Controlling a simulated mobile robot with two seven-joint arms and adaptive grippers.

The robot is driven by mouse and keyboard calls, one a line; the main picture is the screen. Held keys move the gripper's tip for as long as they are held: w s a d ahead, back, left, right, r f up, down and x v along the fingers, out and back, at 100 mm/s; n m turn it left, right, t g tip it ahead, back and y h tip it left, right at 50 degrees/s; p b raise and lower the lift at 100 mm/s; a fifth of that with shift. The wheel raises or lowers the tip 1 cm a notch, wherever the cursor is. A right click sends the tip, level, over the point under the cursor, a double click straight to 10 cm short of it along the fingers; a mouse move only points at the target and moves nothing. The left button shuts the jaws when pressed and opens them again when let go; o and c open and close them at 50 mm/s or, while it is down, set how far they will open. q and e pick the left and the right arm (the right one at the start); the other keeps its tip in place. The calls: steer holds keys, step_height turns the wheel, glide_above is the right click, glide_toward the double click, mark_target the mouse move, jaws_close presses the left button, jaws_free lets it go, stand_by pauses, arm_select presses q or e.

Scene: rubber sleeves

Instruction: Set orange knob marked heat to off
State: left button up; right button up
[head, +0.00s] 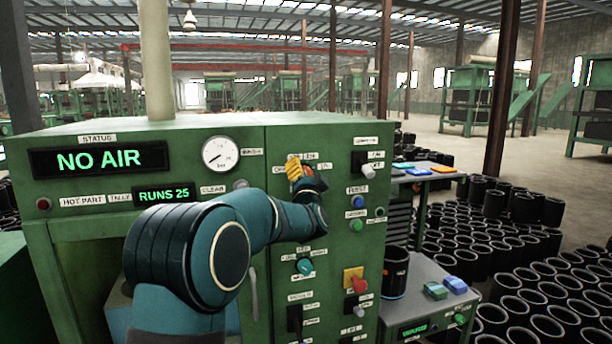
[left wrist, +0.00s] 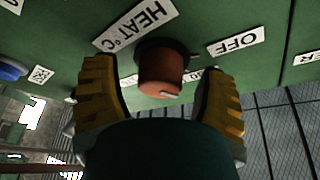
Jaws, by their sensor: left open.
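The orange knob (left wrist: 161,74) sticks out of the green panel in the left wrist view. A HEAT °C label (left wrist: 135,27) is on its left and an OFF label (left wrist: 236,41) on its right. A pale mark shows on the knob's end; which setting it points to I cannot tell. My left gripper (left wrist: 160,95) is open, with one yellow finger on each side of the knob and visible gaps between. In the head view my left gripper (head: 303,174) is at the upper middle of the panel and largely hides the knob. My right gripper is not in view.
The green machine carries a NO AIR display (head: 99,159), a gauge (head: 220,153), a blue button (head: 358,202), a teal knob (head: 305,266) and a red knob on a yellow plate (head: 358,285). A black sleeve (head: 396,272) stands on the side bench at right.

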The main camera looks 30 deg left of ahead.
arm_select(q)
steer(key=c, duration=1.2)
steer(key=n+y+b, duration=0.1)
steer(key=n+b, duration=0.2)
steer(key=shift+n+y, duration=0.3)
steer(key=shift+n+g+y, duration=0.3)
steer(key=shift+n+g, duration=0.1)
steer(key=shift+n, duration=0.3)
steer(key=n+g+y+b, duration=0.1)
steer(key=n+y+b, duration=0.1)
steer(key=n, duration=0.2)
steer(key=shift+r+n+g+y+b, duration=0.15)
steer(key=shift+n+g+y+b, duration=0.45)
steer(key=shift+n, duration=1.2)
